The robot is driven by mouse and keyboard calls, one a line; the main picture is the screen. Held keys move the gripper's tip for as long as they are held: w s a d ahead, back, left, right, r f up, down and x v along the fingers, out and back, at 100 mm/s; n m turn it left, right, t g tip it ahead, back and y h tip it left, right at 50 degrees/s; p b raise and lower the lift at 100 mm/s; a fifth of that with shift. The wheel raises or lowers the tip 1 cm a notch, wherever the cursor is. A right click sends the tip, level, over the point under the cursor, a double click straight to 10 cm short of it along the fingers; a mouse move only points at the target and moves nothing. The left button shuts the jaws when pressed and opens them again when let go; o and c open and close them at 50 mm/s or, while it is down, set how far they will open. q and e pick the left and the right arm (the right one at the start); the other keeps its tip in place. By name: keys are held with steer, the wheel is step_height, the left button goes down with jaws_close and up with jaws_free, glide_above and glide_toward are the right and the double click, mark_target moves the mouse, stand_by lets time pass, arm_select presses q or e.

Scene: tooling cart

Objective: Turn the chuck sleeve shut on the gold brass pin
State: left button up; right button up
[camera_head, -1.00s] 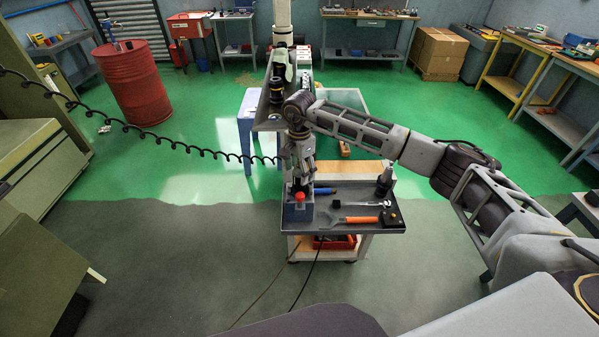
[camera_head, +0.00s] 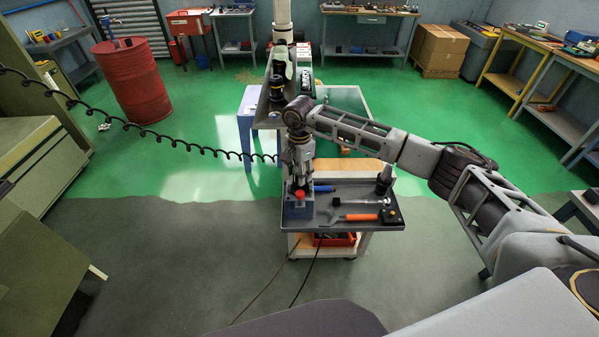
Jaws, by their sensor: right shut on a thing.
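My right gripper (camera_head: 299,180) points straight down over the left part of the cart's dark top tray (camera_head: 345,222). Its fingers are shut on the chuck sleeve, which they and the wrist hide almost wholly. The gold brass pin cannot be made out at this size. A blue-grey block with a red knob (camera_head: 300,195) stands just in front of the fingers. My left gripper is not in view.
On the tray lie a blue-handled tool (camera_head: 325,188), a grey-headed tool (camera_head: 350,202), an orange-handled wrench (camera_head: 358,217) and a black block (camera_head: 391,217). A dark upright holder (camera_head: 384,183) stands at the back right. A black coiled cable (camera_head: 190,147) hangs at left.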

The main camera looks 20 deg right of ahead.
stand_by(0.3)
steer(key=shift+f+m+b, duration=0.1)
steer(key=shift+m+b, duration=1.65)
steer(key=shift+m, duration=0.25)
steer(key=m+b, duration=0.1)
steer(key=m, duration=0.1)
steer(key=shift+m+b, duration=0.9)
steer(key=shift+m, duration=0.6)
steer(key=o, duration=1)
steer(key=shift+r, duration=0.25)
